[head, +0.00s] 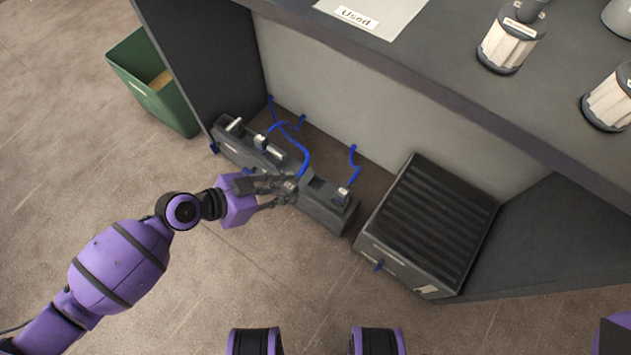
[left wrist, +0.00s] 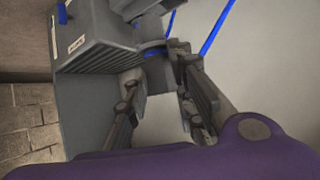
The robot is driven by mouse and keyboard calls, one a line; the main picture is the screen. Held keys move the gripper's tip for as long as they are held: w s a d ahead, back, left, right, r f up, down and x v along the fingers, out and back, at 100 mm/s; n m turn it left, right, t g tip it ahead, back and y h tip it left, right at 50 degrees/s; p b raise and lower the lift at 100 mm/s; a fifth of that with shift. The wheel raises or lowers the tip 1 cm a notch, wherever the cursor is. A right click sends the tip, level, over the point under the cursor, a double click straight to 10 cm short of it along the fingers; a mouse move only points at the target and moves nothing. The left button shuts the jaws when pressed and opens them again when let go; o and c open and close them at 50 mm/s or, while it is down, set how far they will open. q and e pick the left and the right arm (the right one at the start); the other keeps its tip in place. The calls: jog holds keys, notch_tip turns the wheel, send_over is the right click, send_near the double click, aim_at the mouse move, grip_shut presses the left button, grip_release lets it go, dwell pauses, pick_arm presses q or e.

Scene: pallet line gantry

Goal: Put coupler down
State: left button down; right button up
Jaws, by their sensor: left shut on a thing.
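My left gripper (head: 288,190) is at the low grey manifold box (head: 321,205) in front of the cabinet. It is shut on a coupler at the end of a blue hose (head: 305,155), mostly hidden by the fingers. The hose arcs up and left from there. In the left wrist view the two fingers of the gripper (left wrist: 160,75) reach toward a grey body with blue hose beside it. I cannot tell whether the coupler touches the box. Other couplers sit on the box, one at its right end (head: 343,194) and one further left (head: 261,142). My right gripper is not in view.
A ribbed dark unit (head: 435,220) stands to the right. A green bin (head: 150,85) stands at the left. The counter (head: 450,50) overhead holds white-and-black canisters (head: 512,40) and a sheet labelled "Used" (head: 375,12). The floor in front is clear.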

pick_arm(q)
jog(key=w+d+f+b, duration=0.1)
jog(key=w+d+f, duration=0.1)
jog(key=w+d+f+b, duration=0.1)
jog(key=w+d+f, duration=0.1)
jog(key=w+f, duration=0.1)
jog(key=w+d+f+b, duration=0.1)
jog(key=w+d+f, duration=0.1)
jog(key=w+f, duration=0.1)
jog(key=shift+d+b, duration=0.15)
jog(key=shift+b, duration=0.2)
jog(key=f, duration=0.1)
jog(key=f+b, duration=0.2)
jog(key=f, duration=0.1)
jog(key=shift+w+d, duration=0.15)
jog(key=shift+w, duration=0.15)
jog(key=shift+r, duration=0.15)
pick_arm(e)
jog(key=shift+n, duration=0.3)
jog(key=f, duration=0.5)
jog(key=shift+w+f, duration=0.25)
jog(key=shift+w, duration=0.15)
